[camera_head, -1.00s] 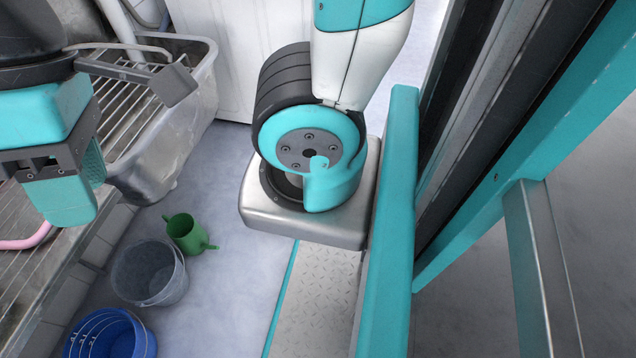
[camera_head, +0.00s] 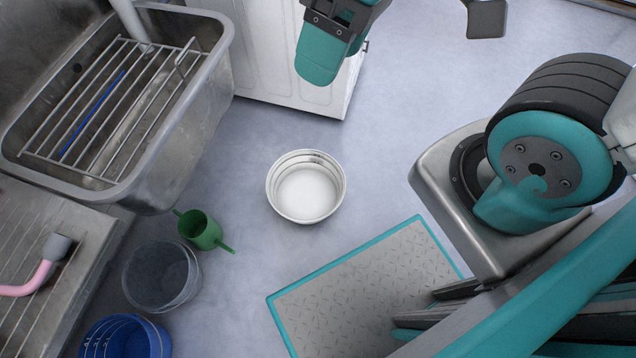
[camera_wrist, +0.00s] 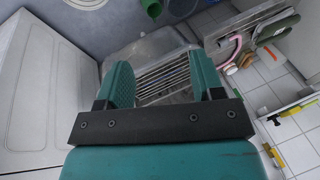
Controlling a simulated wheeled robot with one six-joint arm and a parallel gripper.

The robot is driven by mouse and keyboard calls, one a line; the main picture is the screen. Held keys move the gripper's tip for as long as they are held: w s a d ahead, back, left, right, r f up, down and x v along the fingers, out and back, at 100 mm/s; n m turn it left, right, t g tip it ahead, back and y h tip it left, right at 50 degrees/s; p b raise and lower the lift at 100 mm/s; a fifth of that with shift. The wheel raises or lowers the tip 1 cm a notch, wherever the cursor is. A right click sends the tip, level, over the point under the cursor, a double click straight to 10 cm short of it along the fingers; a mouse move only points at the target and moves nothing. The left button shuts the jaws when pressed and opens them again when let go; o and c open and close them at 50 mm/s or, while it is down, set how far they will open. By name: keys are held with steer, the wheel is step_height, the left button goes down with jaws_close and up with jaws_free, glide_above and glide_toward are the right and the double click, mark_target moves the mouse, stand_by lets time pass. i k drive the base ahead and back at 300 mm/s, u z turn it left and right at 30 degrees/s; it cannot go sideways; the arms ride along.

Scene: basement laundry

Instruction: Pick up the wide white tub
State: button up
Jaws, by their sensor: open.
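The wide white tub (camera_head: 306,187) stands upright and empty on the grey-blue floor in the middle of the head view. My gripper (camera_head: 318,65) is at the top of the head view, above and beyond the tub, apart from it. In the wrist view my gripper (camera_wrist: 160,85) shows two teal fingers spread apart with nothing between them. A small part of a pale round thing at the wrist view's top left edge (camera_wrist: 85,3) may be the tub, cut off by the frame.
A metal sink with a wire rack (camera_head: 175,110) stands at left. A white appliance (camera_head: 290,85) stands behind. Floor around the tub is clear.

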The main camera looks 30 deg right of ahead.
mark_target(304, 186)
steer(key=k, duration=1.3)
steer(key=z, duration=0.7)
steer(key=i, duration=1.15)
steer(key=u, duration=0.6)
steer(key=i, duration=0.4)
steer(key=u, duration=0.4)
